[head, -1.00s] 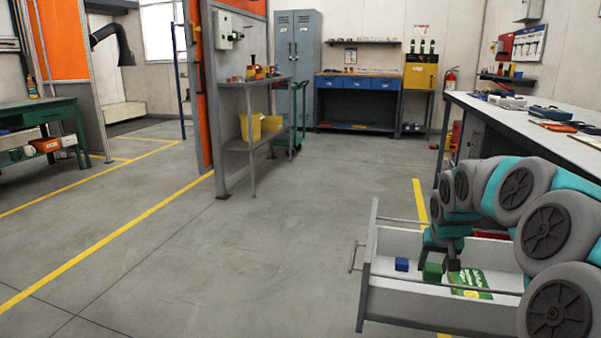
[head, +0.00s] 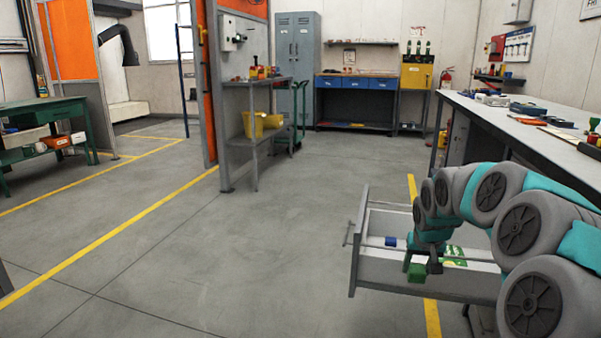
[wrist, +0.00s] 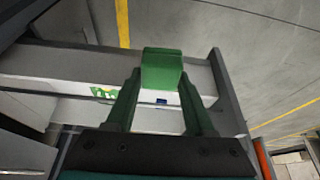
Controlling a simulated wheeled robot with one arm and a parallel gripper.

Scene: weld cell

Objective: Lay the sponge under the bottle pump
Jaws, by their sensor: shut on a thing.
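A green block, which I take to be the sponge (head: 416,272), is held between the fingers of my gripper (head: 420,262). In the head view it appears in front of the near wall of the open drawer (head: 362,262). In the wrist view the sponge (wrist: 162,68) sits between the fingertips of my gripper (wrist: 160,82), above the drawer. A small bottle (head: 42,87) stands on the green bench at the far left; it is too small to tell whether it has a pump.
A blue block (head: 391,241) and a green-and-white packet (head: 455,256) lie in the drawer. The long workbench (head: 480,115) is on the right. The green bench (head: 45,108) is at far left, a grey shelf stand (head: 250,83) behind centre. The floor between is clear.

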